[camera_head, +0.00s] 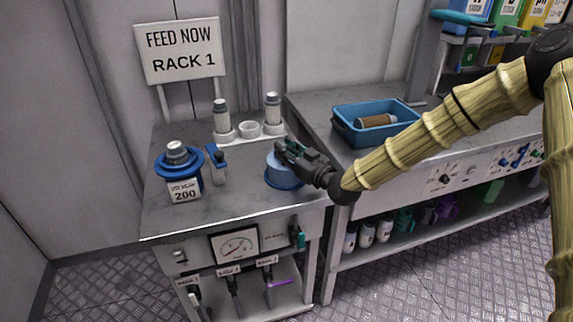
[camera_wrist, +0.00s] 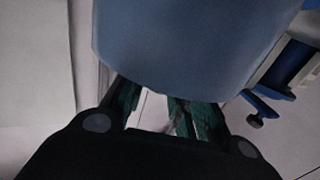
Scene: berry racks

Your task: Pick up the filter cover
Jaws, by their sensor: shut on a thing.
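The filter cover looks to be the blue round cup-like piece (camera_head: 280,178) with a wider rim, at the right of the metal worktop. In the wrist view its smooth blue side (camera_wrist: 190,40) fills the upper middle. My gripper (camera_head: 284,149) is at its top, and its dark green fingers (camera_wrist: 160,108) are shut on it. The fingertips' contact is hidden behind the cover in the wrist view. I cannot tell whether the cover rests on the worktop or is slightly above it.
On the worktop (camera_head: 240,205) stand a blue filter housing (camera_head: 193,169) labelled 200, a blue-handled tool (camera_head: 217,163), and two white filters (camera_head: 222,117) on a white holder with a cup. A blue tray (camera_head: 345,128) holds a brown cartridge on the right bench. The front worktop is clear.

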